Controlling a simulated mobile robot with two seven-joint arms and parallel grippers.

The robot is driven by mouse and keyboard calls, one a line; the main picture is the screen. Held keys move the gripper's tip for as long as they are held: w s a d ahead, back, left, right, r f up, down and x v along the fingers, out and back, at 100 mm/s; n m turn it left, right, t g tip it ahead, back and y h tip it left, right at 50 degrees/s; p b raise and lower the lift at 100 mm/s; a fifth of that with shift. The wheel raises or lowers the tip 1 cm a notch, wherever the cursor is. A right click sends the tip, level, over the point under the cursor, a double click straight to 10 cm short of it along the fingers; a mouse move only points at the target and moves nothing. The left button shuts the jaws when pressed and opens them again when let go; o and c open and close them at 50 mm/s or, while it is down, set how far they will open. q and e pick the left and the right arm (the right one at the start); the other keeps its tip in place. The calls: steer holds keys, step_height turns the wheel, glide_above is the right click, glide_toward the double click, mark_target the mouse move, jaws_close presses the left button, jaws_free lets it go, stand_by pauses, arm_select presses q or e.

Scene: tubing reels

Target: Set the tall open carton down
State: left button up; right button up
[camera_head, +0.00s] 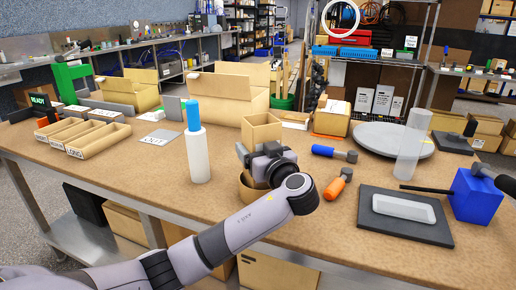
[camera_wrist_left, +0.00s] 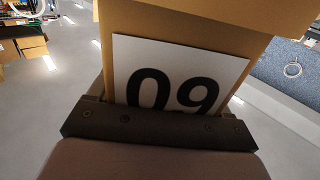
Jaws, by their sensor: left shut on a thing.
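The tall open carton (camera_head: 262,128) is a tan cardboard box with its open top up, over the middle of the workbench in the head view. My left gripper (camera_head: 262,160) is shut on it from the near side. In the left wrist view the carton (camera_wrist_left: 190,22) fills the upper middle, with a white label reading 09 (camera_wrist_left: 175,80) just beyond the dark gripper edge (camera_wrist_left: 155,128). The gripper and wrist hide the carton's lower part, so I cannot tell whether its base touches the bench. My right gripper is not in view.
A white bottle with a blue top (camera_head: 198,150) stands left of the gripper. A tan rounded object (camera_head: 250,193) shows below my wrist. Blue (camera_head: 325,151) and orange (camera_head: 338,184) tools, a grey turntable (camera_head: 372,140) and a dark tray pad (camera_head: 420,228) lie right. Bench front left is clear.

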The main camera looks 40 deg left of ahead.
arm_select(q)
steer(key=shift+f, duration=0.2)
steer(key=o, duration=1.1)
